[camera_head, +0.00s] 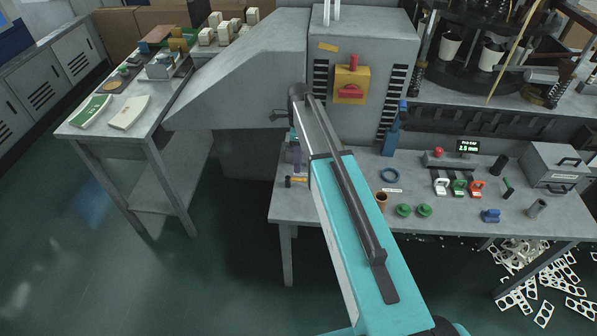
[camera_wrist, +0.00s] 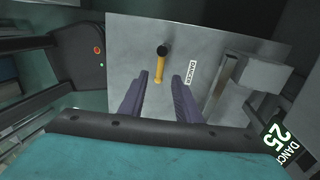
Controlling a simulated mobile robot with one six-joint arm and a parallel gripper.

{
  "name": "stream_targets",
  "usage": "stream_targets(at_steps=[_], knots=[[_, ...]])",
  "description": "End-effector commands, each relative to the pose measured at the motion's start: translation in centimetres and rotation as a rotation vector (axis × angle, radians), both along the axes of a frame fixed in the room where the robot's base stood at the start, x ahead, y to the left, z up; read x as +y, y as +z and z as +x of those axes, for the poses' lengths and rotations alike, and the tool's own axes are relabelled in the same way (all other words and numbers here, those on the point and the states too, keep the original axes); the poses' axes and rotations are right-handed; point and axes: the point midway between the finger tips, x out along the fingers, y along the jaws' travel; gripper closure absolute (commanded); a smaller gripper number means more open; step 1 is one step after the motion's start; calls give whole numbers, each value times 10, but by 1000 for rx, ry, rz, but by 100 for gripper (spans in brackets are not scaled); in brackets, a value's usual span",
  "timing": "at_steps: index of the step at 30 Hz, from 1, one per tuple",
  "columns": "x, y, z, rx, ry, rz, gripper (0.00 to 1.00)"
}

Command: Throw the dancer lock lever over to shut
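The dancer lock lever (camera_wrist: 159,68) is a short yellow handle with a dark knob, on a grey plate (camera_wrist: 215,45) beside a "DANCER" label (camera_wrist: 191,71). In the wrist view it points up and slightly right. My gripper (camera_wrist: 160,78) has two purple fingers, spread apart and empty. The handle's lower end shows in the gap between the fingertips, with no visible contact; I cannot tell the depth. In the head view the yellow handle (camera_head: 298,180) shows just left of my teal arm, at the bench's left end. A purple finger (camera_head: 297,157) shows above it; my arm hides the rest.
A grey machine housing with a red-and-yellow switch (camera_head: 351,84) stands behind. A side table (camera_head: 140,140) is at left. The floor between is clear.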

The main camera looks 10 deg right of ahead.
Motion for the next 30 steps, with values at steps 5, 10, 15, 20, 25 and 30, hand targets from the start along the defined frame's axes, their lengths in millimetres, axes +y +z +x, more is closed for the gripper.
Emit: stream_targets(at_steps=[5,10,15,20,25,30], knots=[[1,-18,-4,1,0,0,70],[2,-35,-7,1,0,0,70],[2,-47,-9,1,-1,0,70],[2,-52,-10,0,-1,0,70],[2,-53,-10,-1,-2,0,70],[2,-53,-10,0,-2,1,77]])
